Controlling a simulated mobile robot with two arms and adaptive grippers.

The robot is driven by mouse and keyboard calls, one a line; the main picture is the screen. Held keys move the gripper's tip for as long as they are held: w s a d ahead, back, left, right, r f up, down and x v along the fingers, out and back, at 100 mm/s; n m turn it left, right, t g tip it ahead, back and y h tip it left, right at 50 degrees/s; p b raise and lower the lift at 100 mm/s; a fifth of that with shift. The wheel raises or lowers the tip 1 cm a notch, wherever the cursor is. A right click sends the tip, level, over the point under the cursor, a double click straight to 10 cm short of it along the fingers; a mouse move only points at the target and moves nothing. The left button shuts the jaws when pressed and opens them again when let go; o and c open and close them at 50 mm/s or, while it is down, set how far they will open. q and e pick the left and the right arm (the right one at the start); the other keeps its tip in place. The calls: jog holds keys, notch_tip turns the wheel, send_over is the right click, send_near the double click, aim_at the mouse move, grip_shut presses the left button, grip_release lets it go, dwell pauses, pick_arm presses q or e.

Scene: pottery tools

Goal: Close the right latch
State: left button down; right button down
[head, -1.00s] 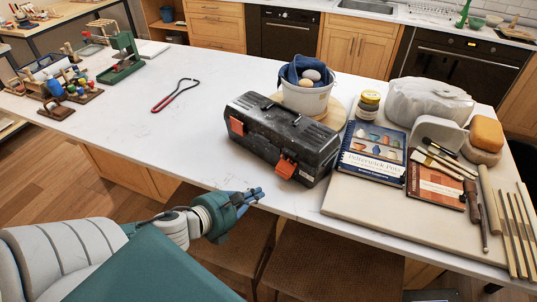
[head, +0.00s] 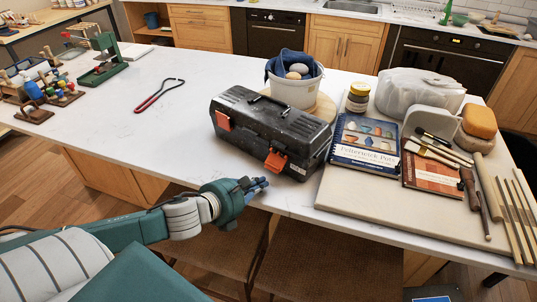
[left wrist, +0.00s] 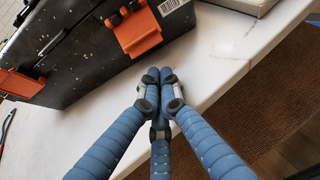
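The black toolbox (head: 268,128) stands lid down near the front edge of the white table. Its orange right latch (head: 275,161) juts out from the front face. It also shows large in the left wrist view (left wrist: 136,33). The orange left latch (head: 222,121) is at the box's other front end. My left gripper (head: 262,185) is just in front of and below the right latch, apart from it, over the table's front edge. In the left wrist view its blue fingers (left wrist: 158,76) come together at the tips with nothing between them. My right gripper is not in view.
A white bucket (head: 295,93) with a blue cloth stands behind the toolbox. A board (head: 350,205) with books and wooden tools lies to its right. Red-handled tongs (head: 155,97) lie to its left. Stools (head: 325,275) stand below the front edge.

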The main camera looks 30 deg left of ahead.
aim_at(272, 167)
pick_arm(q)
jog(key=shift+w+d+f+b, duration=0.1)
jog(key=shift+w+b, duration=0.3)
jog(key=shift+w, duration=0.65)
jog(key=shift+w+d+f+b, duration=0.1)
jog(key=shift+w+b, duration=0.25)
jog(key=shift+w, duration=0.7)
jog(key=shift+w+r, duration=0.1)
jog(key=shift+w, duration=0.2)
jog(key=shift+w+r, duration=0.15)
jog(key=shift+r, duration=0.1)
jog(key=shift+r+p, duration=0.6)
jog(key=shift+r, duration=0.35)
jog(key=shift+r+p+v, duration=0.15)
jog(key=shift+p+v, duration=0.2)
jog(key=shift+v, duration=0.45)
jog(key=shift+r+p+v, duration=0.2)
jog(key=shift+p+v, duration=0.1)
jog(key=shift+v, duration=0.55)
jog(key=shift+r+p, duration=0.3)
jog(key=shift+r, duration=0.25)
jog(key=shift+r+p, duration=0.35)
jog(key=shift+p, duration=0.05)
jog(key=w+r+p, duration=0.1)
jog(key=p, duration=0.1)
jog(key=w+r+p, duration=0.1)
jog(key=r+p, duration=0.1)
jog(key=shift+d+r+p, duration=0.15)
jog(key=shift+r+p, duration=0.2)
jog(key=shift+w+f, duration=0.1)
